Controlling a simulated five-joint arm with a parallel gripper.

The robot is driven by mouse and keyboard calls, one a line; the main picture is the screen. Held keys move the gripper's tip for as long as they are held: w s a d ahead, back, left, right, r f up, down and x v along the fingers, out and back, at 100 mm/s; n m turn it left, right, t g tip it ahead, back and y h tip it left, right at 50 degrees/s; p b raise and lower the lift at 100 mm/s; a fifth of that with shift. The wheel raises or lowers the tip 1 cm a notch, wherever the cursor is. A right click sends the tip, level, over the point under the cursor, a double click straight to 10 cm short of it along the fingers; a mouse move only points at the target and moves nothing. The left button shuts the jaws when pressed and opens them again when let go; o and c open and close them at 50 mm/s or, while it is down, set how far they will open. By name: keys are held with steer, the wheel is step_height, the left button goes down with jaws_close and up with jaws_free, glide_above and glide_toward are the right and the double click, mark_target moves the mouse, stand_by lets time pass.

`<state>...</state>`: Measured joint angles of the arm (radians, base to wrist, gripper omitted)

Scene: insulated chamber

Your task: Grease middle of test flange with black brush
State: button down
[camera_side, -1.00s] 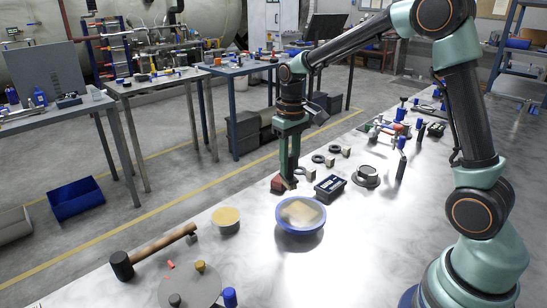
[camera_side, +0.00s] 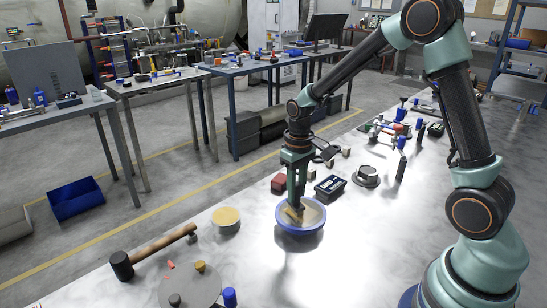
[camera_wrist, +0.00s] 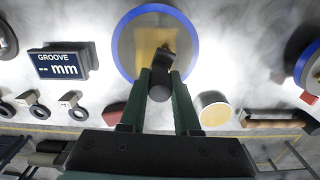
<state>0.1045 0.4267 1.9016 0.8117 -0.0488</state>
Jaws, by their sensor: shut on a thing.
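My gripper (camera_side: 294,203) points down into the blue-rimmed bowl (camera_side: 280,228). In the wrist view my gripper (camera_wrist: 162,72) is shut on a small dark piece, apparently the black brush (camera_wrist: 161,91); its tip is hard to make out. The bowl (camera_wrist: 118,62) holds a flat tan patch (camera_wrist: 149,40) just beyond the fingertips; I cannot tell whether the brush touches it. A grey round plate (camera_side: 190,288) with small knobs lies at the bottom left, and a stepped grey round part (camera_side: 366,176) stands to the right. I cannot tell which is the test flange.
A black gauge box (camera_side: 330,187) reads "GROOVE -- mm" in the wrist view. A red block (camera_side: 279,183) lies left of it. A tan-topped round tin (camera_side: 226,222) and a hammer (camera_side: 160,246) lie left of the bowl. The table's front right is clear.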

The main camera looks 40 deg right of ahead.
steer(key=shift+s, duration=2.55)
steer(key=shift+w, duration=3.85)
steer(key=shift+d, duration=0.8)
steer(key=shift+s, duration=3.75)
steer(key=shift+w, duration=3.85)
step_height(320, 180, up, 8)
steer(key=shift+s, duration=0.15)
